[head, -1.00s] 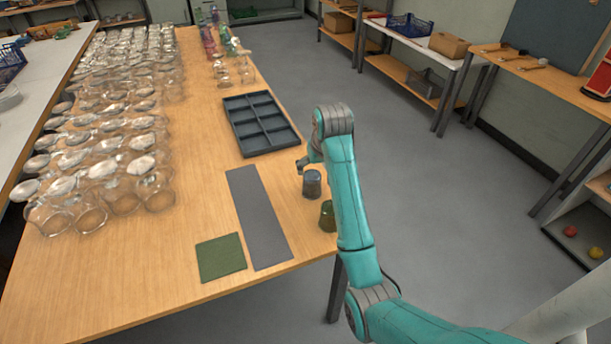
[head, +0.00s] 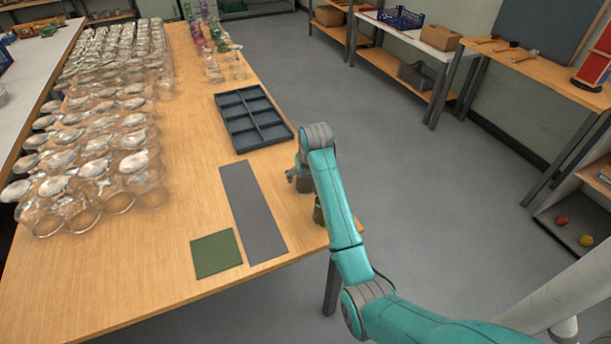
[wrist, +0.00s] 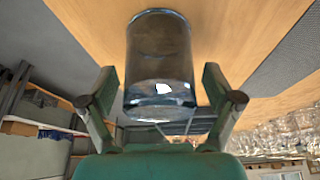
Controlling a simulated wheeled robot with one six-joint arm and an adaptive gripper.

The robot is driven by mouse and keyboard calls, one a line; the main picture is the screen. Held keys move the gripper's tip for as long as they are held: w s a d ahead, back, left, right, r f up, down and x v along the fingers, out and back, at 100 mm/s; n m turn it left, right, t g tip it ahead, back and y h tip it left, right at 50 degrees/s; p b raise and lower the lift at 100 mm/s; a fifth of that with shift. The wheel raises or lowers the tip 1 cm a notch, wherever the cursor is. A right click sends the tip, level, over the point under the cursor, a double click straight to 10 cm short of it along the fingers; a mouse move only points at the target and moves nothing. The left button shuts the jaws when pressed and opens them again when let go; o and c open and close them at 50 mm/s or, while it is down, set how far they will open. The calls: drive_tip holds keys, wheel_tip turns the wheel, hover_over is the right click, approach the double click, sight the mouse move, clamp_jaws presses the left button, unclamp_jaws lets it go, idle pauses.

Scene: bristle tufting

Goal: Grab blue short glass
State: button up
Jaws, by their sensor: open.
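The short blue glass (wrist: 160,60) fills the upper middle of the wrist view, standing on the wooden table. My gripper (wrist: 164,88) is open, with one finger on each side of the glass's near end. The glass sits between the fingers, with a gap visible on each side. In the head view my gripper (head: 299,180) is low over the table's right edge, and my arm hides the blue glass there. A green glass (head: 318,210) stands just nearer, partly behind my arm.
A dark compartment tray (head: 253,118) lies behind my gripper. A grey mat (head: 252,212) and a green mat (head: 215,253) lie to the left. Many clear glasses (head: 100,165) crowd the table's left side. The table's front left (head: 110,280) is bare.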

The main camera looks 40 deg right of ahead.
drive_tip(key=c, duration=1.4)
drive_tip(key=shift+r, duration=0.15)
drive_tip(key=shift+c, duration=0.2)
